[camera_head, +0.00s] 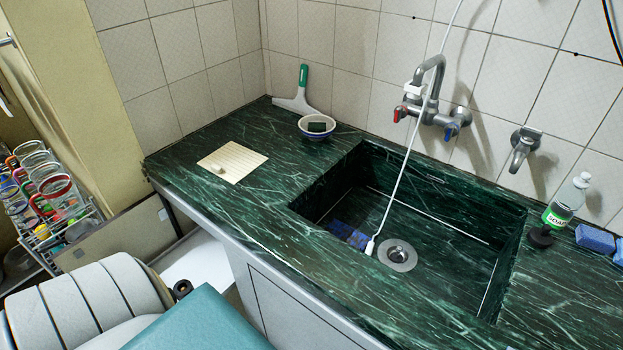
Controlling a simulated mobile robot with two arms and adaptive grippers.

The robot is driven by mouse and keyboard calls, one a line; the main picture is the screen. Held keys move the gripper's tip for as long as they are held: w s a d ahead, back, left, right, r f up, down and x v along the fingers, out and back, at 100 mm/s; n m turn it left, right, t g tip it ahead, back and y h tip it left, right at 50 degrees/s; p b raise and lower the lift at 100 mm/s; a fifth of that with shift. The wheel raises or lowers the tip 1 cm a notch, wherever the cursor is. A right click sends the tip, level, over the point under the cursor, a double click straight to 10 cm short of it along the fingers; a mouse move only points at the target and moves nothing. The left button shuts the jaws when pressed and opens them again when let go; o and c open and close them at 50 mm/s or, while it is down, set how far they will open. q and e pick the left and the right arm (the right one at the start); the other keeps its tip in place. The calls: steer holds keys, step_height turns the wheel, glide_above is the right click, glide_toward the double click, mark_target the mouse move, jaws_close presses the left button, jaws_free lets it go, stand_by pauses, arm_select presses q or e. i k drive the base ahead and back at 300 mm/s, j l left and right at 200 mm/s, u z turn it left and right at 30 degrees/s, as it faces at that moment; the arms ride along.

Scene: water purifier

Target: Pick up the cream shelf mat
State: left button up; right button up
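The cream mat (238,156) lies flat on the left part of the dark green marble counter (185,170). It is roughly square, with faint lines across it. A small cream piece (217,168) sits on its left side; I cannot tell whether it is part of the mat. Nothing covers the mat. Neither of my grippers is in view.
Behind the mat are a squeegee (296,102) with a green handle and a bowl (309,134) holding a dark green block. The sink (450,262) opens to the right, below a tap (430,100). A rack of glasses (45,190) stands at the left.

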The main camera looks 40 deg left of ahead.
mark_target(232, 162)
steer(key=u, duration=0.4)
steer(key=l+u, duration=0.15)
steer(key=u, duration=0.65)
steer(key=l+u, duration=0.15)
steer(key=u, duration=0.25)
